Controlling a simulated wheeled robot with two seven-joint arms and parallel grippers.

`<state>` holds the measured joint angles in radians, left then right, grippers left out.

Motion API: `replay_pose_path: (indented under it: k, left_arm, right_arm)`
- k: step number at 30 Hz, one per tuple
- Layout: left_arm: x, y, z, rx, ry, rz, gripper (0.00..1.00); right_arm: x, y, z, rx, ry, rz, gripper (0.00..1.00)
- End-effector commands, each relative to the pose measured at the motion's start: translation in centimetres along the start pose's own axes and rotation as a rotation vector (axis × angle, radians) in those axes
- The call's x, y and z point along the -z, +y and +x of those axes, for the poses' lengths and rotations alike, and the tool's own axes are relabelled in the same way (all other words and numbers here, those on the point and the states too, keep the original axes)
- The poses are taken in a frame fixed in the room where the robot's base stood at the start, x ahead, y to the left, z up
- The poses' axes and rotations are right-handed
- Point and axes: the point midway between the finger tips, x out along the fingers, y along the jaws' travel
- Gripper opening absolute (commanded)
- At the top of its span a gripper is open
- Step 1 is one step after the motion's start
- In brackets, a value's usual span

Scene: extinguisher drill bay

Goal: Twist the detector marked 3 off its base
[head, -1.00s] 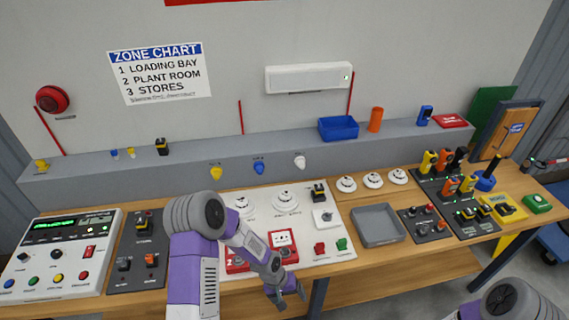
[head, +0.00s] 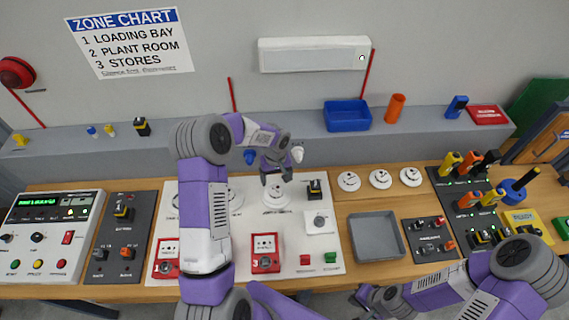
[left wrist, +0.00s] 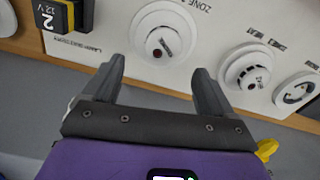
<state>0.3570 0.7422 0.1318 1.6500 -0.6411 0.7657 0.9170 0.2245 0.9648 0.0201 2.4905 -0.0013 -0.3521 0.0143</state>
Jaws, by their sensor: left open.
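Round white detectors stand in a row on the white panel (head: 320,255). The rightmost detector (head: 276,196) is directly below my left gripper (head: 276,176) in the head view. In the left wrist view, upside down, this detector (left wrist: 163,38) lies beyond the open fingers (left wrist: 158,90), roughly between their tips and apart from them. The print beside it reads "ZONE"; its number is not readable. A middle detector (left wrist: 245,72) sits beside it, also in the head view (head: 235,200). My right gripper (head: 367,298) is low at the front edge; its jaws are unclear.
A yellow-black block (head: 315,189) marked 2, 12 V in the wrist view stands right of the rightmost detector. Three more white round units (head: 380,179) lie on the wood above an empty grey tray (head: 377,237). A grey ledge (head: 220,150) runs behind. My left arm hides part of the panel.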

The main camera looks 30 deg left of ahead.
Motion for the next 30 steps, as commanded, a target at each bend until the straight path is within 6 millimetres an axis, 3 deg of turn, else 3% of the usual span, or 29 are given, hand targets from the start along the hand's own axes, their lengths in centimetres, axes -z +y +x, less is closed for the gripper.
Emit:
replay_pose_path:
  k: [15, 26, 30]
  left_arm:
    - [-0.1, 0.0, 6.7, -0.001, -0.002, 0.001, 0.85]
    - [0.0, 0.0, 7.2, -0.001, 0.0, 0.001, 0.85]
    - [0.0, 0.0, 7.2, -0.001, 0.0, 0.001, 0.64]
  right_arm:
    - [0.0, -0.3, -0.9, 0.0, 0.0, 0.0, 0.0]
    - [0.0, -0.3, -0.9, 0.0, 0.0, 0.0, 0.0]
    - [0.0, -0.3, -0.9, 0.0, 0.0, 0.0, 0.0]
